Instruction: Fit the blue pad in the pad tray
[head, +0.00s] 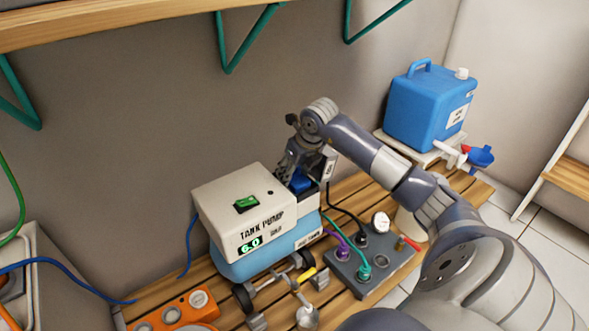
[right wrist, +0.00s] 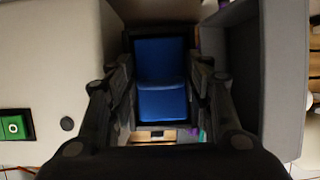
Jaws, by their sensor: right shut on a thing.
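The blue pad (head: 302,183) is at the right end of the white tank pump (head: 238,212), under my right gripper (head: 303,165). In the right wrist view the blue pad (right wrist: 160,62) fills the gap between the two dark fingers of my right gripper (right wrist: 160,95), which is shut on it. My left gripper is not in view.
A grey box (head: 372,268) with plugged cables and a gauge stands right of the pump. A blue canister (head: 428,108) stands on a stand behind. An orange box (head: 172,315) lies at the front left. A wooden shelf (head: 90,18) hangs above.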

